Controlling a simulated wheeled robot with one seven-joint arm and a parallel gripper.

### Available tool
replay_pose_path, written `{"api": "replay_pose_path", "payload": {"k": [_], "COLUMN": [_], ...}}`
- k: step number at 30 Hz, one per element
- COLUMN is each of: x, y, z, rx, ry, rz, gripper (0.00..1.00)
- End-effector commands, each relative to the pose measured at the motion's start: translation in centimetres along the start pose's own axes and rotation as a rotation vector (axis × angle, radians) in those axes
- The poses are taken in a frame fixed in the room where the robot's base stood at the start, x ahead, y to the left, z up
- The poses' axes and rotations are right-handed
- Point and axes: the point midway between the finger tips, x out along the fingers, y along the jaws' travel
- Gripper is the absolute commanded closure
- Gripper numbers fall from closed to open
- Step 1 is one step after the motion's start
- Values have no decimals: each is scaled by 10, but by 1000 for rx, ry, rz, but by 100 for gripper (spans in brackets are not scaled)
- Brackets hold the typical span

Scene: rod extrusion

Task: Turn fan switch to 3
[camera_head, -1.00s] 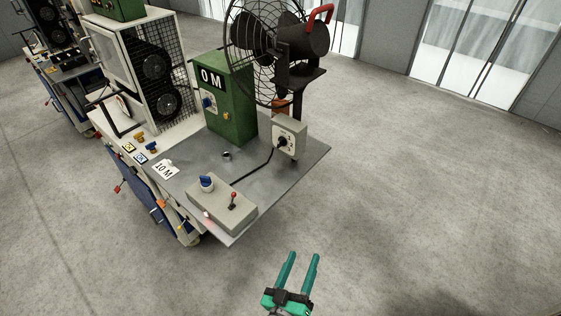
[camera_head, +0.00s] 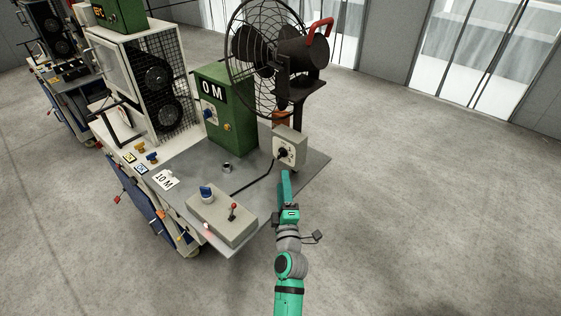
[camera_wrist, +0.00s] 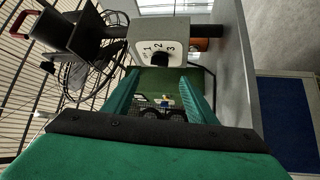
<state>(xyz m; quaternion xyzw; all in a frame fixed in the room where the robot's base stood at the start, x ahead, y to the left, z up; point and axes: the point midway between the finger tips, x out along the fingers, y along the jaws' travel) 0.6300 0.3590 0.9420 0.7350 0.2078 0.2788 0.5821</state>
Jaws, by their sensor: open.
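The fan switch box (camera_head: 291,146) is a light grey box on the fan's post, with a dark knob (camera_head: 283,153) on its face. In the wrist view the switch box (camera_wrist: 161,40) shows the numbers 1, 2 and 3, and the dark knob (camera_wrist: 160,72) is between and beyond my fingers; its exact setting cannot be told. The black caged fan (camera_head: 268,55) stands above the box. My gripper (camera_head: 286,178) is just below and in front of the box. In the wrist view my gripper (camera_wrist: 160,80) is open, its two green fingers apart with nothing held.
The grey table (camera_head: 314,164) carries a control box (camera_head: 222,216) with a blue knob and a red-tipped lever. A green box (camera_head: 226,115) stands behind, and a black cable (camera_head: 252,182) runs across the table. The floor to the right is clear.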

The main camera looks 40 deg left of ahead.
Motion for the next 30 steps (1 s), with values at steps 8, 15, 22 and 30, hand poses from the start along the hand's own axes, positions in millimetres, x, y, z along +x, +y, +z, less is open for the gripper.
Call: {"api": "replay_pose_path", "payload": {"k": [8,15,22,30], "x": [29,52,75,97], "y": [0,1,1,1], "z": [-2,-3,-2,-1], "rx": [0,1,2,2], "ry": [3,3,2,0], "rz": [1,2,3,2], "gripper": [48,48,48,48]}}
